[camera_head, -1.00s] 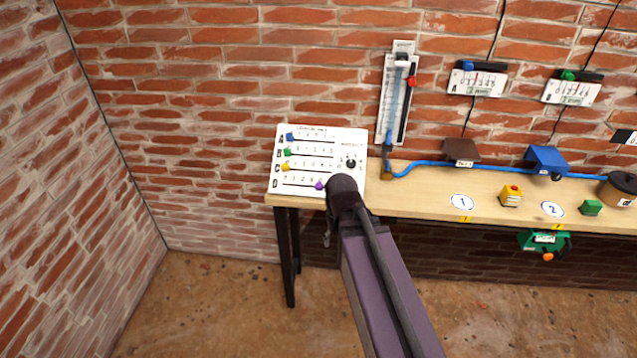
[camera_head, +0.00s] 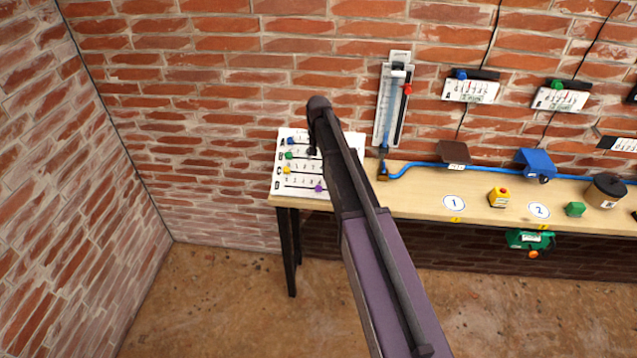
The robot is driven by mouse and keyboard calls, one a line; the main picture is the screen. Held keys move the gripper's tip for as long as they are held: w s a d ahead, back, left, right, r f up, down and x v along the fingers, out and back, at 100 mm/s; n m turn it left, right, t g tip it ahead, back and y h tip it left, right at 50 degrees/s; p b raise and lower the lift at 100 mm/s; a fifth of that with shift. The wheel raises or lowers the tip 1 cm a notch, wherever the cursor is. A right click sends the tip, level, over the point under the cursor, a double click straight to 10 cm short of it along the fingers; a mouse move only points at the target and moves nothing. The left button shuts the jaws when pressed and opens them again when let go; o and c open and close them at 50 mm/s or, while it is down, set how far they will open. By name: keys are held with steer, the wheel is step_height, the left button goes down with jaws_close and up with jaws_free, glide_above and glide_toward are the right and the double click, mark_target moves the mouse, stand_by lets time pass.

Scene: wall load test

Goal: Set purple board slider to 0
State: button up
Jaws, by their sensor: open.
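The white slider board (camera_head: 278,180) stands at the left end of the wooden bench. Its blue (camera_head: 291,141), green (camera_head: 289,155) and yellow (camera_head: 287,170) sliders sit at the left ends of their rows. The purple slider (camera_head: 319,188) is in the bottom row, well to the right of that row's left end. My gripper (camera_head: 312,150) is open in front of the upper board, above the purple slider in the picture and apart from it. My arm hides the board's right part. The fingers are small and dark.
A gauge (camera_head: 392,105) hangs on the brick wall. The space left of the board is free.

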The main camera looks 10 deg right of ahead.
mark_target(319, 187)
steer(key=shift+f, duration=0.15)
stand_by(0.3)
step_height(319, 187, down, 14)
steer(key=b, duration=1.4)
steer(key=shift+r, duration=0.25)
jaws_close()
